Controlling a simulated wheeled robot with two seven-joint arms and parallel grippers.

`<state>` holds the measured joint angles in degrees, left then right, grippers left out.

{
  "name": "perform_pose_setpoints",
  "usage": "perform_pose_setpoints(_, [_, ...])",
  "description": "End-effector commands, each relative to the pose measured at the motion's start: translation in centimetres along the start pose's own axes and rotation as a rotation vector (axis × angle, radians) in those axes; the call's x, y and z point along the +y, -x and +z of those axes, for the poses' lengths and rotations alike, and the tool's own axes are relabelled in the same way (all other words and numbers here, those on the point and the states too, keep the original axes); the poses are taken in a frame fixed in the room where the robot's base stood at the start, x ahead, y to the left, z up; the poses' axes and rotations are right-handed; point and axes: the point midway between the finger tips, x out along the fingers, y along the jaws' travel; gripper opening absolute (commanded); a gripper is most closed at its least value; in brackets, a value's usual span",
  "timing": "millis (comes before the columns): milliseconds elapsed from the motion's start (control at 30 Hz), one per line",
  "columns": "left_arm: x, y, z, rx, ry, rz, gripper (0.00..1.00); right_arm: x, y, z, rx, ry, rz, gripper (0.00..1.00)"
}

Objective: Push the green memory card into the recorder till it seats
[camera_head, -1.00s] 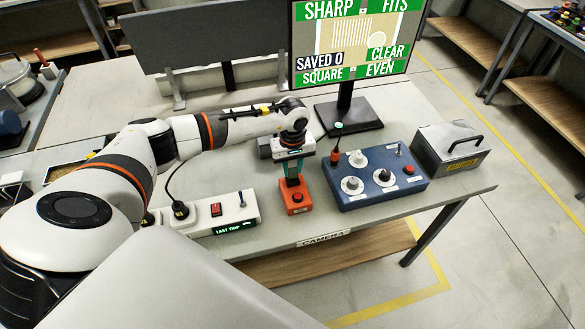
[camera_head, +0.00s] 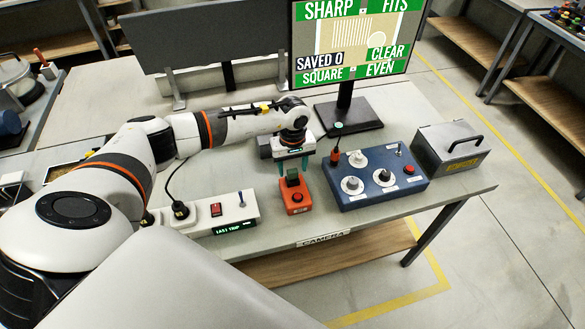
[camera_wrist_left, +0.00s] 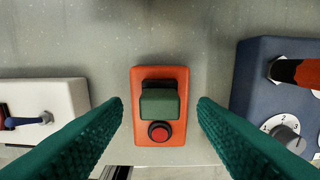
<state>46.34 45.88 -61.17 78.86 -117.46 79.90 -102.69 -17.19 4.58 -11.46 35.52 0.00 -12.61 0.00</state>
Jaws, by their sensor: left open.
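The recorder is a small orange box (camera_head: 296,208) with a red round button, near the front edge of the table. It also shows in the middle of the left wrist view (camera_wrist_left: 145,75). The green memory card (camera_head: 292,177) stands up from the black slot at the recorder's top. In the left wrist view the card (camera_wrist_left: 160,102) is seen from above, between the button and the far edge. My left gripper (camera_head: 293,166) is above the recorder, open, its green fingers on either side of the card and apart from it. How deep the card sits is hard to tell.
A blue control box (camera_head: 375,195) with white knobs stands right of the recorder. A white switch strip (camera_head: 235,224) lies to its left. A monitor (camera_head: 345,120) stands behind, and a grey handled case (camera_head: 455,165) stands at far right.

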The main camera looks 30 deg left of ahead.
Motion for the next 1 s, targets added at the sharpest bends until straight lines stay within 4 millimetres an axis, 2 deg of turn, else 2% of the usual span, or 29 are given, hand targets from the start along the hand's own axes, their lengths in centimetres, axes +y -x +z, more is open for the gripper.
perform_pose_setpoints(300, [-0.1,6.7,0.1,-0.004,0.0,-0.005,0.53,0.0,0.0,0.0,0.0,0.0,0.0,0.39])
perform_pose_setpoints(500, [0.0,9.9,0.1,-0.003,0.001,-0.003,0.53,0.0,0.0,0.0,0.0,0.0,0.0,0.39])
perform_pose_setpoints(700, [0.0,11.0,0.0,-0.001,0.001,-0.002,0.53,0.0,0.0,0.0,0.0,0.0,0.0,0.39])
perform_pose_setpoints(1000, [0.0,11.1,0.0,-0.001,0.001,-0.001,0.53,0.0,0.0,0.0,0.0,0.0,0.0,0.39])
